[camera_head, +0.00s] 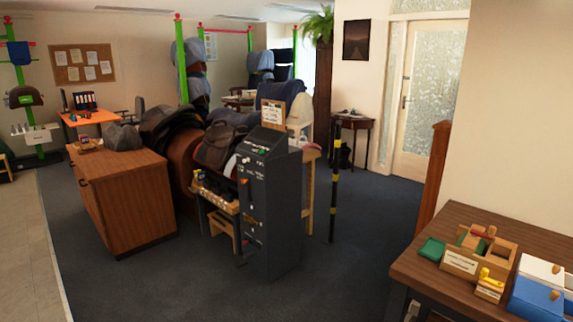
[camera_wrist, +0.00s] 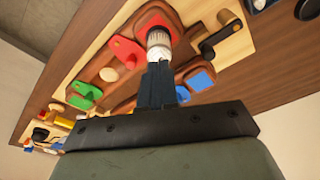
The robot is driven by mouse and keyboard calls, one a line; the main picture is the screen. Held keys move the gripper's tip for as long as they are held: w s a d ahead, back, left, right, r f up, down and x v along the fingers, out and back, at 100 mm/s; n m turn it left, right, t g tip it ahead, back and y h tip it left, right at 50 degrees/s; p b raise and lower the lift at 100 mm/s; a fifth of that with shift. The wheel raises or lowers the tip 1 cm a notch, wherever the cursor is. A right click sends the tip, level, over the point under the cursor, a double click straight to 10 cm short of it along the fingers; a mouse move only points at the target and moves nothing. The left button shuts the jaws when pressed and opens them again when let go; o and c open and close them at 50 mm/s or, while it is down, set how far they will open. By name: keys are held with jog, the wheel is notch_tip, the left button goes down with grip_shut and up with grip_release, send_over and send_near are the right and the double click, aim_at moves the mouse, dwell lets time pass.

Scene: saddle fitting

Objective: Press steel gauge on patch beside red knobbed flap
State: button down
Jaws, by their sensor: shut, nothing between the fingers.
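In the wrist view, my gripper (camera_wrist: 158,68) points at a wooden board with its two dark fingers together and nothing between them. The steel gauge (camera_wrist: 158,40), a short silver and white cylinder, stands just beyond the fingertips on a red patch (camera_wrist: 148,20). The fingertips overlap its near end; I cannot tell whether they touch it. The red knobbed flap (camera_wrist: 123,50) lies just left of the gauge. The fingers hide part of the board below. My gripper does not show in the head view.
In the head view, a wooden table (camera_head: 455,222) at right holds small boxes and a green pad (camera_head: 432,249).

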jog(key=shift+f, duration=0.95)
dwell(1.2)
jog(key=shift+r, duration=0.1)
jog(key=shift+r, duration=3)
